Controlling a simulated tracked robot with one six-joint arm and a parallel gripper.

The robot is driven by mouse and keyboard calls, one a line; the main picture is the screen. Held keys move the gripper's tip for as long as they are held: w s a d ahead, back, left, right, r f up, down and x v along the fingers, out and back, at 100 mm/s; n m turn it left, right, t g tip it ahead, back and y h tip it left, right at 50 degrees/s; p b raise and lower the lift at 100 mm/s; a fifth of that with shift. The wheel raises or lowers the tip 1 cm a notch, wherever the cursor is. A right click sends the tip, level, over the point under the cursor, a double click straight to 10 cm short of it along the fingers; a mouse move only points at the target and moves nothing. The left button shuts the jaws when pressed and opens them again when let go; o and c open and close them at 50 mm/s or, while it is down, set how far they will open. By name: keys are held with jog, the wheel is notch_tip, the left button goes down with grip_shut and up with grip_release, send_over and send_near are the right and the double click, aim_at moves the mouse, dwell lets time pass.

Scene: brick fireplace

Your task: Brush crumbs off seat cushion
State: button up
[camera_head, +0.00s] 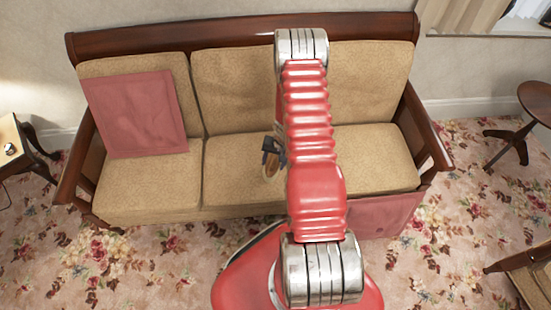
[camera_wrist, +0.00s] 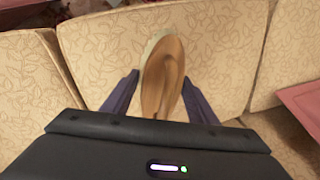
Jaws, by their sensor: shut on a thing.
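A wooden brush (camera_wrist: 165,70) with a pale edge along its left side is between the fingers of my gripper (camera_wrist: 160,80) in the wrist view. My gripper is shut on it. In the head view, my gripper (camera_head: 271,148) is over the middle of the sofa, with the brush (camera_head: 269,172) below it at the middle seat cushion (camera_head: 230,165). I cannot tell whether the brush touches the cushion. My red arm covers part of the middle and right cushions. I can make out no crumbs on the tan patterned fabric.
The sofa has a dark wood frame (camera_head: 230,30). A pink square cushion (camera_head: 135,113) leans against its left backrest. Pink fabric (camera_head: 385,215) is at the right front. Small tables stand left (camera_head: 15,140) and right (camera_head: 535,98). Flowered carpet (camera_head: 150,265) lies in front.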

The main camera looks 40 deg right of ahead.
jog(key=shift+f, duration=2)
notch_tip(320, 180, down, 2)
jog(key=shift+s+d+r, duration=0.15)
jog(key=shift+s+d, duration=0.05)
jog(key=shift+d, duration=0.25)
jog(key=shift+c, duration=1)
jog(key=shift+s+d, duration=0.7)
jog(key=shift+d, duration=0.25)
jog(key=shift+s+d, duration=0.15)
jog(key=shift+w+a, duration=0.45)
jog(key=shift+a, duration=0.2)
